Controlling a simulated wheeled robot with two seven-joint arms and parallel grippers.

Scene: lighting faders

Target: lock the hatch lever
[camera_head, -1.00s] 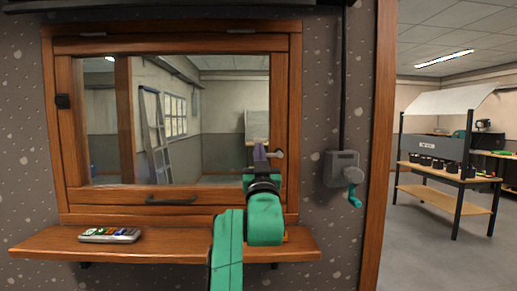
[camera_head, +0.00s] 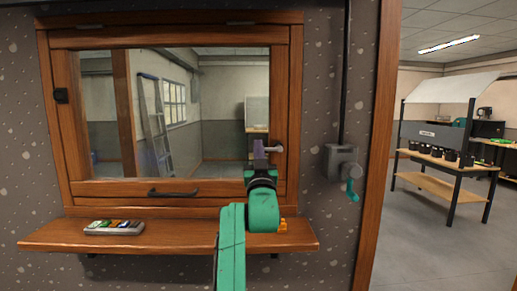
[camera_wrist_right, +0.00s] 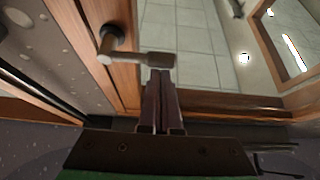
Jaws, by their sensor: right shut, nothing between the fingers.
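The hatch lever (camera_head: 277,149) is a small grey handle on the right side of the hatch's wooden frame (camera_head: 280,110). In the head view it points left, about level, toward my right gripper (camera_head: 259,147). In the right wrist view the lever (camera_wrist_right: 140,58) runs from its round mount to a thicker end. The shut, empty fingers of my right gripper (camera_wrist_right: 161,78) are right at that end. They look to be touching it or very close; I cannot tell which. My left gripper is not in view.
A wooden shelf (camera_head: 170,236) below the hatch holds a small grey box with coloured parts (camera_head: 115,228). A black pull handle (camera_head: 172,193) is on the lower rail. A grey box with a teal crank (camera_head: 343,163) is on the wall to the right.

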